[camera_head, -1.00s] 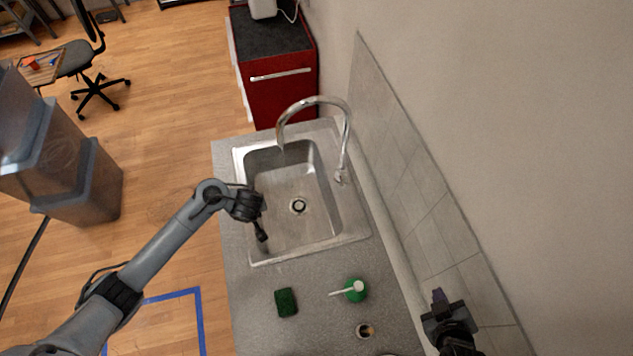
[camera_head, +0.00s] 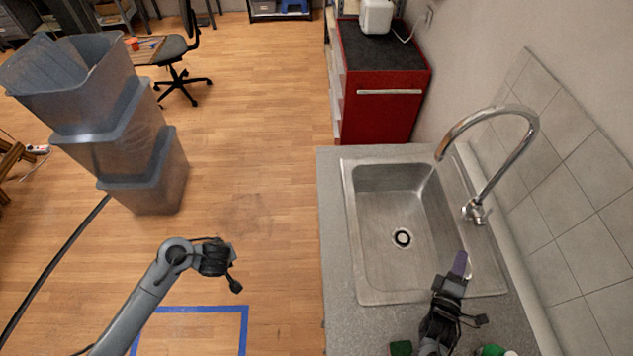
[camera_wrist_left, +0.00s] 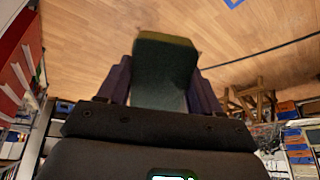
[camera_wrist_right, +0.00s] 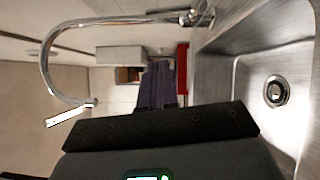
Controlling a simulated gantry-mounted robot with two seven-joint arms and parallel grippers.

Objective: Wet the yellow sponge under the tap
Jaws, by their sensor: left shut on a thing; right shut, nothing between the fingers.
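My left gripper (camera_wrist_left: 160,80) is shut on the sponge (camera_wrist_left: 165,75), which shows a yellowish-olive far edge and a dark grey-green face. In the head view my left gripper (camera_head: 235,284) is over the floor left of the counter, and I cannot make out the sponge there. The tap (camera_head: 515,150) arches over the right side of the sink (camera_head: 385,278); I see no water. Its base and lever (camera_head: 474,211) stand at the sink's right edge. My right gripper (camera_head: 461,263) is shut and empty above the sink's front right, in front of the tap base.
A dark green pad (camera_head: 401,348) and a green bottle (camera_head: 492,350) are at the counter's front, cut by the frame. A tiled wall (camera_head: 570,190) bounds the right. A red cabinet (camera_head: 385,110) stands behind the sink. Stacked grey bins (camera_head: 145,185) stand on the floor at left.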

